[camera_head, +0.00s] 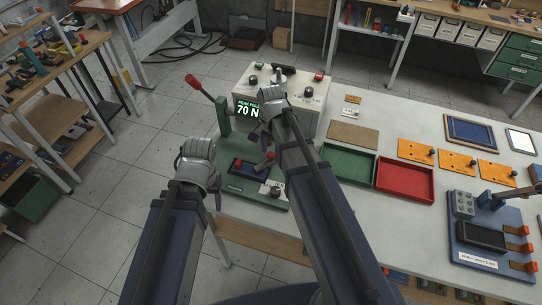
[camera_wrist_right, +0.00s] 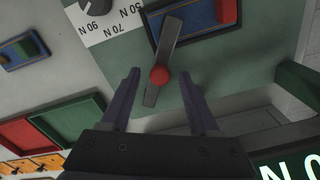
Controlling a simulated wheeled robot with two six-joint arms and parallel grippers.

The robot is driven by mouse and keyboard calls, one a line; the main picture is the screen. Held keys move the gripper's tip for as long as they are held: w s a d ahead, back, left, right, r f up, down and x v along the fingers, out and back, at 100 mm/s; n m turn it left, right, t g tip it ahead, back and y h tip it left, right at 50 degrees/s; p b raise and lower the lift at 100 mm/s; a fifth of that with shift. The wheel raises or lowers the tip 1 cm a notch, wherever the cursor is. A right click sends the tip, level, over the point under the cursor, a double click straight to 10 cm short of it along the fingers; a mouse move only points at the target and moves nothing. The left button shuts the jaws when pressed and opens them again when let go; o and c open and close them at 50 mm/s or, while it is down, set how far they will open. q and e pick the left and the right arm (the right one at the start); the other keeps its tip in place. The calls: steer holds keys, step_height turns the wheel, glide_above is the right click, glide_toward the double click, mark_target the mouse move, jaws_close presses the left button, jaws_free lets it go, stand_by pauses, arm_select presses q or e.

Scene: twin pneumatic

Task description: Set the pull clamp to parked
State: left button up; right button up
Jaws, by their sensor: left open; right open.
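The pull tester has a green base (camera_head: 238,190) and a grey box whose display (camera_head: 247,109) reads "PEAK PULL 70 N". A small grey lever with a red ball, seemingly the pull clamp (camera_head: 262,163), sits on this base beside a blue-framed dark block (camera_head: 243,170). In the right wrist view the lever (camera_wrist_right: 172,42) lies slanted, its red ball appearing between the fingertips of my right gripper (camera_wrist_right: 159,74). That gripper is open; contact cannot be judged. My left gripper (camera_head: 208,182) is open and empty-looking near the base's left edge.
A tall lever with a red grip (camera_head: 201,88) rises from a green post (camera_head: 223,115) at the left. A dial plate (camera_head: 272,189) is at the base's front. A green tray (camera_head: 345,178) and a red tray (camera_head: 405,196) stand right of my right arm.

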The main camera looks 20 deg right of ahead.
jaws_close()
stand_by(0.6)
stand_by(0.9)
